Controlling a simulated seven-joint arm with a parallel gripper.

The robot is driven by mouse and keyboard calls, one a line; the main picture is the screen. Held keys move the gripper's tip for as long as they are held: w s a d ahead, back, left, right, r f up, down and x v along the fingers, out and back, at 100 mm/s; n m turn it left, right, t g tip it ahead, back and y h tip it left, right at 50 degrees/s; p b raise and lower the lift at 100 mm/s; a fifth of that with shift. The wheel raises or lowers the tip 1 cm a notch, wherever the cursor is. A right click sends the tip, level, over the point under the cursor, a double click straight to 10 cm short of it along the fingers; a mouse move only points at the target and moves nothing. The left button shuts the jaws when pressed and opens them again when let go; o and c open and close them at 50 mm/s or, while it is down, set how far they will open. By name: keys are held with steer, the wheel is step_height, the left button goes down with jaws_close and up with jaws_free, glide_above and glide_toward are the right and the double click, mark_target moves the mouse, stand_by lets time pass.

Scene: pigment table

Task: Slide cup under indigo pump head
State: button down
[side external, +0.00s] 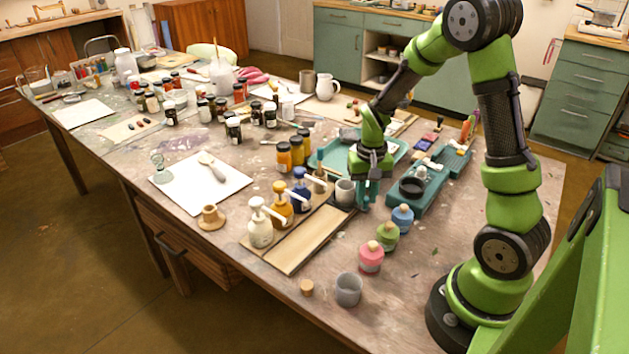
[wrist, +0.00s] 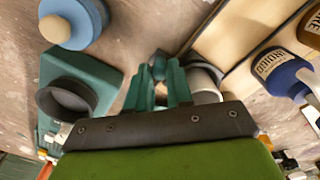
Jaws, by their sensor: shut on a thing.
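The indigo pump bottle (side external: 300,196) stands at the far end of a row of pump bottles, with its white spout pointing right. Its label reads in the wrist view (wrist: 272,66). A grey cup (side external: 345,191) stands upright at the far end of the wooden board, close to the indigo spout. I cannot tell whether it is directly below the spout. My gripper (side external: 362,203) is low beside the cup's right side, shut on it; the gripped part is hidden. In the wrist view, the fingers (wrist: 157,80) are close together and partly cover the cup (wrist: 207,78).
Yellow (side external: 281,211) and white (side external: 260,232) pump bottles stand in the same row. A teal tray holding a dark bowl (side external: 411,187) is right of my gripper.

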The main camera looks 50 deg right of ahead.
steer(key=a, duration=0.8)
steer(key=shift+a, duration=0.25)
steer(key=c, duration=1)
jaws_free()
step_height(320, 180, up, 17)
steer(key=shift+f, duration=0.1)
